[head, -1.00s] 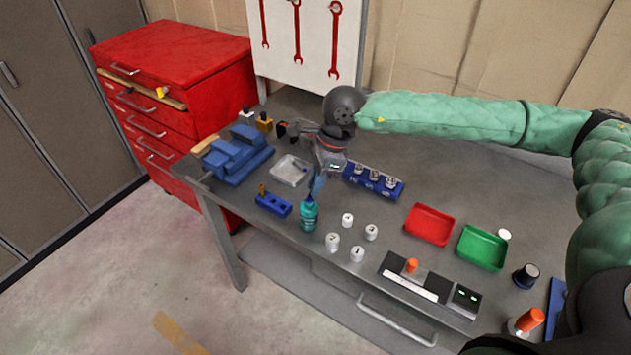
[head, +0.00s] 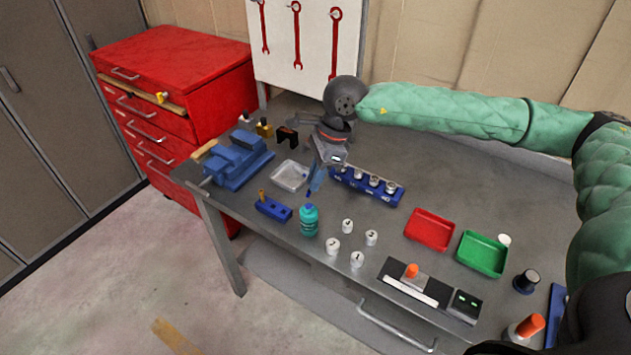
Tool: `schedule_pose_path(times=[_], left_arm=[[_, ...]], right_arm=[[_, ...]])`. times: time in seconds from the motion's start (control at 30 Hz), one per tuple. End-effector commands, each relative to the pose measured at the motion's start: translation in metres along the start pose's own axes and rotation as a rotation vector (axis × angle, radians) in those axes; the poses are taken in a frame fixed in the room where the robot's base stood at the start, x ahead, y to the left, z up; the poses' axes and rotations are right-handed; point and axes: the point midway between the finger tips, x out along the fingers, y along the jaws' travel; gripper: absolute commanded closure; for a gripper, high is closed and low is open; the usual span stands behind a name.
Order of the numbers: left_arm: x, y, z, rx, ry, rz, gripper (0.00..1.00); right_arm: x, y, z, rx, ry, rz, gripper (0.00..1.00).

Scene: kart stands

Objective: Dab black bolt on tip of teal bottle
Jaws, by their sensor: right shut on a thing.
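The teal bottle (head: 309,222) stands upright near the front edge of the workbench, left of the white numbered caps. My right gripper (head: 313,187) points down just above the bottle, its blue fingers closed. A small dark piece (head: 309,195) shows at the fingertips, seemingly the black bolt; it is too small to make out clearly. A small gap shows between it and the bottle's top. My left gripper is not in view.
A blue block with a brass peg (head: 273,208) is left of the bottle. Several white caps (head: 333,245) stand to its right. A clear tray (head: 290,176), a blue socket rail (head: 366,185) and a blue vise (head: 238,160) lie behind. Red (head: 430,230) and green (head: 482,253) trays are farther right.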

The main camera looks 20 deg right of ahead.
Motion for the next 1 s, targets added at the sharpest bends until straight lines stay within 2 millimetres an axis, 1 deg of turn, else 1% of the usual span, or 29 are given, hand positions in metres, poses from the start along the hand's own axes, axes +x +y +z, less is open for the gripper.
schedule_pose_path(times=[0.5, 1.0], left_arm=[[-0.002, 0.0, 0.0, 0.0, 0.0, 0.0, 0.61], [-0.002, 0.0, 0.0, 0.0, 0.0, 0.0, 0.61]], right_arm=[[-0.031, 0.003, 0.011, -0.001, 0.0, -0.001, 1.0], [-0.033, 0.003, 0.011, -0.001, 0.0, -0.001, 1.0]])
